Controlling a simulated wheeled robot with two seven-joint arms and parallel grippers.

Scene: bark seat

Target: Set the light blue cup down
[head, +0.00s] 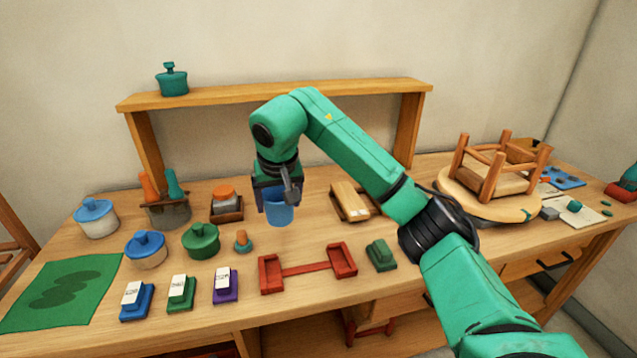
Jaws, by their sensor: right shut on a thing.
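The light blue cup (279,212) hangs in my right gripper (277,192), which points down over the middle of the workbench (310,233). The gripper is shut on the cup near its rim, and the dark fingers cover part of its upper side. The cup looks upright. I cannot tell for sure whether its bottom touches the bench top or is a little above it. My left gripper does not show.
Left of the cup stand a green lidded pot (201,241), a small orange-and-teal peg (242,241) and a tray with a jar (226,207). A red holder (306,269) lies in front, a wooden block (349,200) to the right. A shelf (220,95) spans behind.

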